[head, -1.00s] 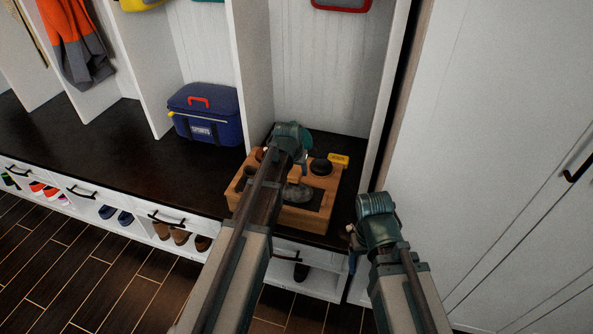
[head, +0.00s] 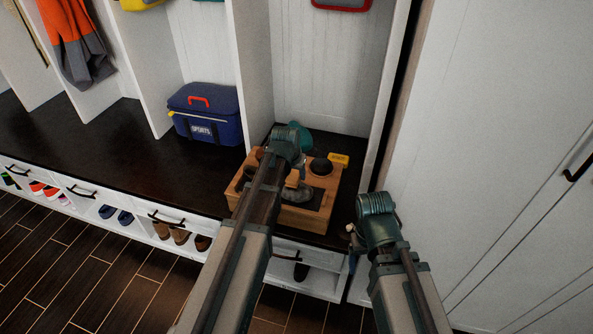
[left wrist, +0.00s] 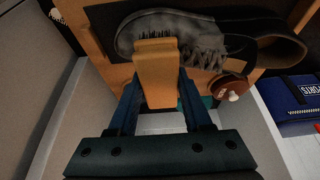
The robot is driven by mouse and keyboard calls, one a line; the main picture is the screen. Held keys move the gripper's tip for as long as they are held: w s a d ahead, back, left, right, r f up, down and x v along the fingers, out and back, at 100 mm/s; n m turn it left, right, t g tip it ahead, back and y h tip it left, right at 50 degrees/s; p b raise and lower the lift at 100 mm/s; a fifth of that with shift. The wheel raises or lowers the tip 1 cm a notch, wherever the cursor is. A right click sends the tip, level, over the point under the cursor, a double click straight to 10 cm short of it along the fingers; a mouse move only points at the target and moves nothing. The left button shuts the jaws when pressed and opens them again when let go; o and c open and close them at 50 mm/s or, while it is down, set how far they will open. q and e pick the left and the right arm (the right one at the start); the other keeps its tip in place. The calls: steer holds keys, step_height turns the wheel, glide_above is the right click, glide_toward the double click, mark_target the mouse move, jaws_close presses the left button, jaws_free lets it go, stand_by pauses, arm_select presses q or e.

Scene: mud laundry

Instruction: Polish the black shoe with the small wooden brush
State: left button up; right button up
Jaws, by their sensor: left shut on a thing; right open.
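In the head view part of the shoe (head: 299,193) shows beside my left arm, on the wooden shoe-care box. My left gripper (left wrist: 162,98) is shut on the small wooden brush (left wrist: 157,76), a tan block with dark bristles. The bristles overlap the shoe's edge; I cannot tell whether they touch. In the head view my left arm hides the brush. My right gripper (head: 353,236) is open, in front of the bench edge.
The wooden box (head: 287,217) stands on the dark bench (head: 100,138) inside the right cubby. A black round item (head: 320,165) and a yellow box (head: 339,158) are behind the shoe. A blue sports bag (head: 205,114) stands left of the divider. A tall white cabinet is at right.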

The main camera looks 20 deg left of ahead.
arm_select(q)
steer(key=shift+s, duration=0.85)
steer(key=shift+r, duration=0.15)
step_height(320, 180, up, 8)
steer(key=p, duration=0.8)
steer(key=shift+f, duration=0.2)
steer(key=f+b, duration=0.5)
steer(key=a+f+b, duration=0.1)
steer(key=f+b, duration=0.2)
steer(key=shift+r, duration=0.2)
steer(key=shift+w+r+p, duration=0.1)
steer(key=shift+r+p, duration=0.35)
steer(key=shift+p, duration=0.15)
